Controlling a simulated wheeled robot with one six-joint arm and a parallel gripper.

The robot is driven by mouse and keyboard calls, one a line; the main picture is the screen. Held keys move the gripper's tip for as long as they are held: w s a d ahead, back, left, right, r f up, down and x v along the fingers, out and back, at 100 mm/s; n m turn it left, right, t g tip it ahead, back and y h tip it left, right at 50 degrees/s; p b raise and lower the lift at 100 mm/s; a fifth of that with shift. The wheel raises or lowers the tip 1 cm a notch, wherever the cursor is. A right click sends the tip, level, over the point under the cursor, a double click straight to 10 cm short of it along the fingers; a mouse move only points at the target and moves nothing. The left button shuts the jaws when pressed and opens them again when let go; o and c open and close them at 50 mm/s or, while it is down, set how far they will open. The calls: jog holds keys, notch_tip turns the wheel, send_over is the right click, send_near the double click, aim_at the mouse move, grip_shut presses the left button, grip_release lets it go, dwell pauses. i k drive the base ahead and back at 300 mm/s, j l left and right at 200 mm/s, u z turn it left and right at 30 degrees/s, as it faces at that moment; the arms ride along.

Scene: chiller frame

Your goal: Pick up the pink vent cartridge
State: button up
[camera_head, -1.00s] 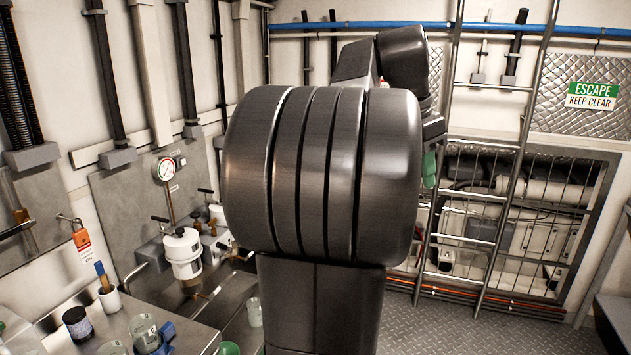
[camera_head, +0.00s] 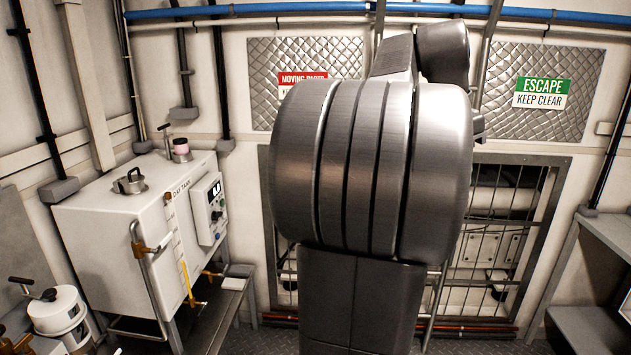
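The arm is to the right of the tank and apart from the pink cylinder in the picture.
A black-handled cap (camera_head: 130,182) and a thin lever stand on the tank top. A control box (camera_head: 209,210) and pipework are on its sides. A white canister (camera_head: 58,315) is at lower left. A barred wall panel (camera_head: 500,245) is behind my arm, and a grey shelf (camera_head: 590,325) is at right.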

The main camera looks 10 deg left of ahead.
aim_at(180, 145)
jog(key=i+u, duration=0.3)
jog(key=i, duration=0.2)
jog(key=i+l+u, duration=0.25)
jog(key=i, duration=0.25)
jog(key=i+l+u, duration=0.15)
jog(key=i+u, duration=0.15)
jog(key=i, duration=0.15)
jog(key=i+u, duration=0.3)
jog(key=u, duration=0.15)
jog(key=i+u, duration=0.35)
jog(key=u, duration=0.15)
jog(key=i+l+u, duration=0.25)
jog(key=u, duration=0.2)
jog(key=i+l+u, duration=0.3)
jog(key=u, duration=0.15)
